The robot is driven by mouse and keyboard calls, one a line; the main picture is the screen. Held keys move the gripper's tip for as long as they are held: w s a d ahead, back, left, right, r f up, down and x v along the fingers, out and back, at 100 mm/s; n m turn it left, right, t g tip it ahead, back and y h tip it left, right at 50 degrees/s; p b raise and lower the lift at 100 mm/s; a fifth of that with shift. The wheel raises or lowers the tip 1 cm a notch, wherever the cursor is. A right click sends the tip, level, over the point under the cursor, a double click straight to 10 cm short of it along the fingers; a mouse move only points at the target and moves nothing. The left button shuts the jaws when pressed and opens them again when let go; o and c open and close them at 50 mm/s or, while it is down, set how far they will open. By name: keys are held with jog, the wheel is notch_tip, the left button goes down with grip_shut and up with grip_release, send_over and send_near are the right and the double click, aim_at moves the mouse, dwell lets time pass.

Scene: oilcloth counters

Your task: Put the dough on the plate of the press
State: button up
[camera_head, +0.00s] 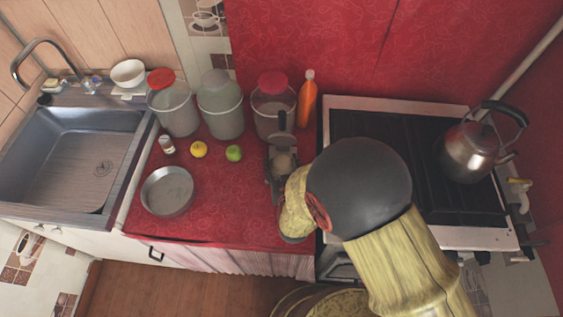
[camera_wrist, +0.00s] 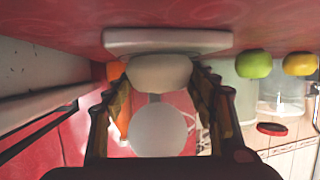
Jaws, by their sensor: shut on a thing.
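The dough (camera_wrist: 160,73) is a pale rounded lump between the two fingers of my gripper (camera_wrist: 158,88) in the wrist view. My gripper is shut on it. The wrist view is upside down, with the counter at its top. The press's grey lower plate (camera_wrist: 167,40) lies at the dough's underside; I cannot tell whether they touch. The press's pale round upper plate (camera_wrist: 158,131) stands raised behind the dough. In the head view the grey press (camera_head: 281,150) stands on the red counter, its lever up; my arm hides most of my gripper.
A yellow fruit (camera_head: 199,149) and a green fruit (camera_head: 234,153) lie left of the press. Jars (camera_head: 221,110) and an orange bottle (camera_head: 307,98) stand behind. A metal pan (camera_head: 168,191) is at left. The stove (camera_head: 365,125) with a kettle (camera_head: 470,150) is right.

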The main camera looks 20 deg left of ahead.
jog(key=shift+f, duration=0.1)
jog(key=o, duration=1.2)
jog(key=shift+o, duration=0.3)
jog(key=shift+r, duration=0.25)
jog(key=p+v, duration=0.3)
jog(key=v, duration=0.9)
